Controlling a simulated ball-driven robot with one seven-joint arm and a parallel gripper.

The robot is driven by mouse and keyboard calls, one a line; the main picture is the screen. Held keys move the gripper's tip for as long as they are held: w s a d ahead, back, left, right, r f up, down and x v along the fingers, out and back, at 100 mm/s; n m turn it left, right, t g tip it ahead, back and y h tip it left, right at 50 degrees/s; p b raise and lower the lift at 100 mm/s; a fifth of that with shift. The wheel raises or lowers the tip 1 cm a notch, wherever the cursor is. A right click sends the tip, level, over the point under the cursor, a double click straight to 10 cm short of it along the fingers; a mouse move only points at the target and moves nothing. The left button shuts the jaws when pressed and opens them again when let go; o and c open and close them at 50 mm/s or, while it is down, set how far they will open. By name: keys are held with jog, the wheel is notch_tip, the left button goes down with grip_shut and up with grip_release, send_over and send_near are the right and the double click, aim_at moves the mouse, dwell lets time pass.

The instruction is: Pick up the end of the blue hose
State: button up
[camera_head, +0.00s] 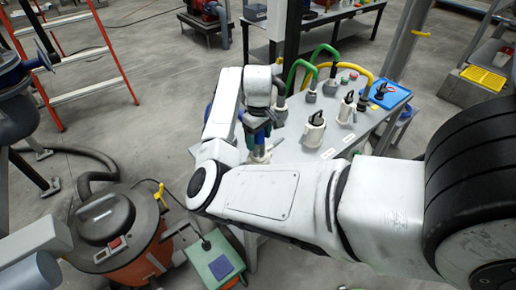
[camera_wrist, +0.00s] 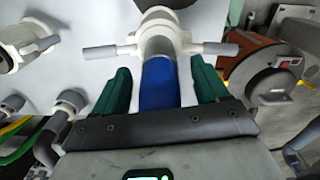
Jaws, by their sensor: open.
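The blue hose end (camera_wrist: 159,84) shows in the wrist view as a thick blue sleeve. It joins a white coupling (camera_wrist: 158,38) with grey side handles. My gripper (camera_wrist: 160,65) is open, with one green finger on each side of the blue sleeve. A gap shows on both sides of it, so the fingers are around the hose and not closed on it. In the head view my gripper (camera_head: 258,138) is at the left end of the grey table, and my arm hides much of the hose.
The grey table (camera_head: 292,150) holds white fittings (camera_head: 314,130), a green hose (camera_head: 309,63), a yellow hose (camera_head: 352,70) and a blue tray (camera_head: 388,95). An orange vacuum drum (camera_head: 128,262) and a green box (camera_head: 213,262) stand on the floor. A red ladder (camera_head: 76,92) stands behind.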

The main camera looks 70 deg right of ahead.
jog(key=shift+f, duration=0.4)
grip_shut()
dwell(0.4)
